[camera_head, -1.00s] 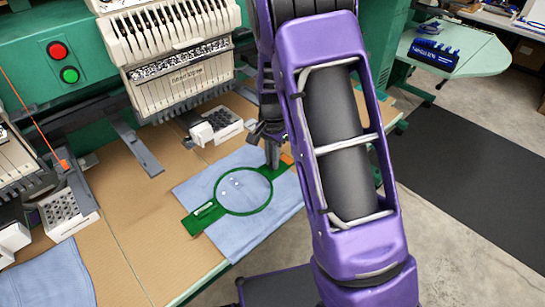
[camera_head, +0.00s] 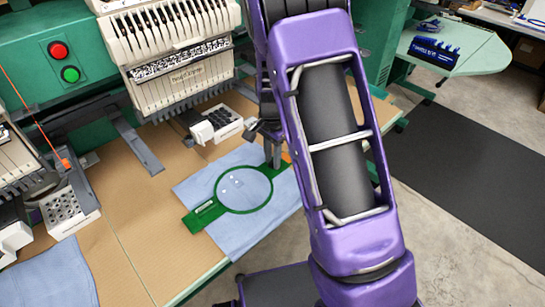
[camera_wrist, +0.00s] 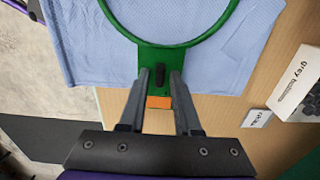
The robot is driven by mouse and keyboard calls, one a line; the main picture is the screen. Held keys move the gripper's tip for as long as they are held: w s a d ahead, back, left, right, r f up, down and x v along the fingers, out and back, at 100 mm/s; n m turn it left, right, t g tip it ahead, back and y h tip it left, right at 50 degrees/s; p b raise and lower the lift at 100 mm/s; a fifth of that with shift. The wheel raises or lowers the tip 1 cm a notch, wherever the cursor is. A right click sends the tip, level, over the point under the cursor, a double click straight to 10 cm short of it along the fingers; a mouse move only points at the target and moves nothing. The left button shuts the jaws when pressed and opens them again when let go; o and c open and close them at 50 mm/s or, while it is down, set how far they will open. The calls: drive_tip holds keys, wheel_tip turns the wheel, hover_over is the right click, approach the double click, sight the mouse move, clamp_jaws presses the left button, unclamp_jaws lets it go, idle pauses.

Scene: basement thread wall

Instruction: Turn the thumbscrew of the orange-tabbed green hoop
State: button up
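The green hoop (camera_head: 243,207) lies on light blue cloth on the table, with a green bracket at each end. In the wrist view the hoop (camera_wrist: 124,32) is at the top, and its near bracket carries a dark upright thumbscrew (camera_wrist: 160,74) and an orange tab (camera_wrist: 158,102). My gripper (camera_wrist: 160,73) is open. Its two fingers stand on either side of the thumbscrew, with small gaps that look clear of it. In the head view my gripper (camera_head: 272,165) is over the hoop's right end; my arm partly hides that end, and the thumbscrew cannot be made out.
A white perforated box (camera_head: 216,124) is behind the hoop. In the wrist view a labelled white box (camera_wrist: 298,82) and a small tag (camera_wrist: 257,118) lie right of the bracket.

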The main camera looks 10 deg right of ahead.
sight(272, 161)
drive_tip(key=shift+o, duration=0.6)
wheel_tip(272, 161, up, 18)
drive_tip(key=shift+f+p, duration=0.25)
drive_tip(key=shift+p, duration=0.2)
